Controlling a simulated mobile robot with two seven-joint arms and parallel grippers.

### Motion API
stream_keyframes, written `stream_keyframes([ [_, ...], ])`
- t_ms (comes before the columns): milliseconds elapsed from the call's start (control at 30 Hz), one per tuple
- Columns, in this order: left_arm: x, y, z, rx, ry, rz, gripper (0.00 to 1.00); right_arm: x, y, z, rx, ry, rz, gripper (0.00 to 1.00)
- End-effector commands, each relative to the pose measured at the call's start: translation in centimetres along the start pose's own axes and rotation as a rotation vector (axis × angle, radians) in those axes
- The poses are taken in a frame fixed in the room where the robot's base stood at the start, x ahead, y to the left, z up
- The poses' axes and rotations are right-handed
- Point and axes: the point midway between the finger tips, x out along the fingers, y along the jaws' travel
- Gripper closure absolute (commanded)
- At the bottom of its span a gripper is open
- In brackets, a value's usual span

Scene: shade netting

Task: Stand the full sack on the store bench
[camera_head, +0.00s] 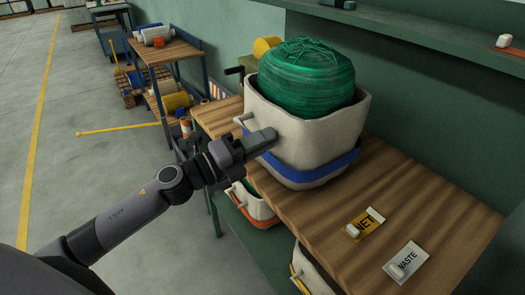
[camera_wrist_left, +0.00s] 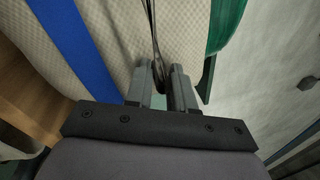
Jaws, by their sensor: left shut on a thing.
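The full sack (camera_head: 318,130) is cream, with a blue band low around it and a green bundle of netting (camera_head: 306,72) bulging out of its top. It is upright at the wooden bench (camera_head: 390,200); I cannot tell whether its base bears fully on the top. My left gripper (camera_head: 262,142) is at the sack's near left side, shut on a part of it. In the left wrist view, the gripper (camera_wrist_left: 163,78) has its fingers closed at a dark fold or strap on the pale weave (camera_wrist_left: 110,50). My right gripper is not in view.
A yellow NET card (camera_head: 363,225) and a white WASTE card (camera_head: 405,262) lie on the bench to the right. More sacks (camera_head: 252,205) sit below it. A green shelf (camera_head: 420,40) runs above. A trolley (camera_head: 165,52) with rolls stands behind left.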

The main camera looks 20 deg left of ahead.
Motion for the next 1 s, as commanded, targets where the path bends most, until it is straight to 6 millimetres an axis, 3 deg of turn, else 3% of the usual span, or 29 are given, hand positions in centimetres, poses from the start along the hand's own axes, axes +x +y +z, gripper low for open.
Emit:
stream_keyframes([
  [100,-0.2,1.0,-0.3,0.003,-0.005,-0.009,1.00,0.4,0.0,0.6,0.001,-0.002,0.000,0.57],
  [300,-0.2,1.0,-0.3,0.006,-0.003,-0.009,1.00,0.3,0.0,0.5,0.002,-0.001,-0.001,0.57],
  [333,-0.3,1.5,-0.5,-0.001,0.000,0.001,0.74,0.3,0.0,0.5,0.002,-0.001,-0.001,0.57],
  [400,-0.3,1.5,-0.5,-0.001,0.000,0.001,0.51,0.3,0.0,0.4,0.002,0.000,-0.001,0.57],
  [1000,-0.3,1.7,-0.4,0.000,0.002,0.000,0.51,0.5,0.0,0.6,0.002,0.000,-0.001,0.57],
])
